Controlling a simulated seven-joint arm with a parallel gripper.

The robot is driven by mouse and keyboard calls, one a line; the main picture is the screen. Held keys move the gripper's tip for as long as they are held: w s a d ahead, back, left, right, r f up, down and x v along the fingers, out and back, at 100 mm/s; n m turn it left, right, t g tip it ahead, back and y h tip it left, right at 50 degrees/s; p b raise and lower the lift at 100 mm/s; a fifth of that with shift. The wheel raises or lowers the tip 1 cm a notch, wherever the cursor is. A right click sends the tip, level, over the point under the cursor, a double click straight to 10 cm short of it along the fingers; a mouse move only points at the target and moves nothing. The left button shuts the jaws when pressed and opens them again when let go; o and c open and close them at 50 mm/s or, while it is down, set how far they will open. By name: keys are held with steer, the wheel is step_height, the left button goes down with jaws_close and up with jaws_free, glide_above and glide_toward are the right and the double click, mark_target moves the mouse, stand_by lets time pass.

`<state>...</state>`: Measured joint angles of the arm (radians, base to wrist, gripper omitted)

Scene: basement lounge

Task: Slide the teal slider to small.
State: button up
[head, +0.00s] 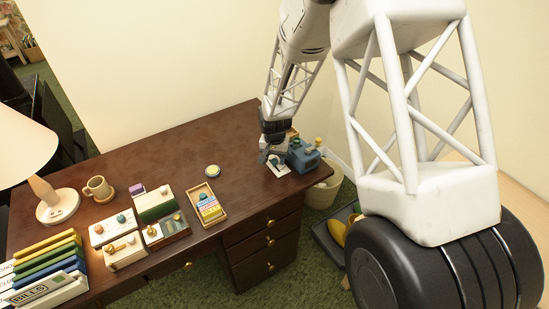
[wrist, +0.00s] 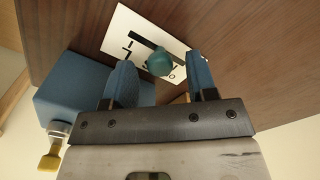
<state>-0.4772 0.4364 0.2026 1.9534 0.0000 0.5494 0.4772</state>
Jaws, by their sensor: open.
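The teal slider (wrist: 159,62) is a round knob on a white plate (wrist: 122,24) with a dark slot and printed marks; in the wrist view it stands between the tips of my gripper (wrist: 162,80). The marks are too small and partly covered to read. My gripper is open, with one blue finger on each side of the knob; I cannot tell whether either finger touches it. In the head view the white plate (head: 280,170) lies near the desk's right end, with my gripper (head: 268,152) just above it.
A blue box (head: 303,155) with a yellow-tipped knob stands right beside the plate. The dark wooden desk (head: 150,155) also holds a wooden tray (head: 221,214), several small boxes, a mug (head: 99,189) and a lamp (head: 57,204) at left. The desk's middle is mostly clear.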

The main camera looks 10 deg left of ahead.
mark_target(276, 161)
steer(key=shift+r, duration=3.9)
steer(key=s+d+r+t, duration=0.1)
steer(key=s+d+r, duration=0.6)
steer(key=d+r, duration=0.35)
steer(key=s+d+r, duration=0.6)
steer(key=d+r, duration=0.4)
steer(key=d, duration=0.1)
steer(key=s+d+r, duration=0.2)
steer(key=s+d, duration=0.2)
steer(key=s, duration=0.4)
steer(key=s+d+r+t, duration=0.1)
steer(key=s+d+r, duration=0.1)
steer(key=s+d, duration=0.3)
steer(key=s+d+r, duration=0.2)
steer(key=s+d, duration=0.2)
steer(key=s, duration=0.7)
steer(key=shift+d+r+t, duration=0.2)
steer(key=shift+r+t, duration=0.1)
steer(key=shift+r, duration=0.1)
